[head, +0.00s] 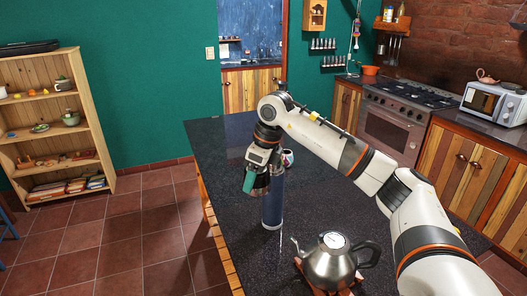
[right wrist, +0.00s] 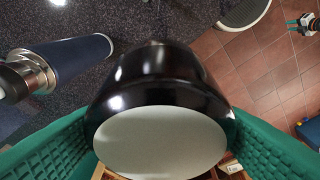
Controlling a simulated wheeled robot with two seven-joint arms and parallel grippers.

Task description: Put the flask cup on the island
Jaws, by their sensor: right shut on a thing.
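My right gripper (head: 257,184) is shut on the flask cup, near the island's left edge in the head view. The flask cup (right wrist: 160,85) fills the middle of the right wrist view between the green finger pads; it is glossy black with a pale grey round end. In the head view the cup is mostly hidden by the gripper. The blue flask (head: 272,206) with a metal top stands on the dark island (head: 330,195), just beside the gripper. It also shows in the right wrist view (right wrist: 72,60). I cannot tell whether the cup touches the island. My left gripper is not seen.
A steel kettle (head: 335,262) stands on the near part of the island. A patterned mug (head: 288,157) stands behind the flask, partly hidden by my arm. Bare countertop shows at the island's back left and right. A wooden shelf (head: 58,118) stands far left, across open tiled floor.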

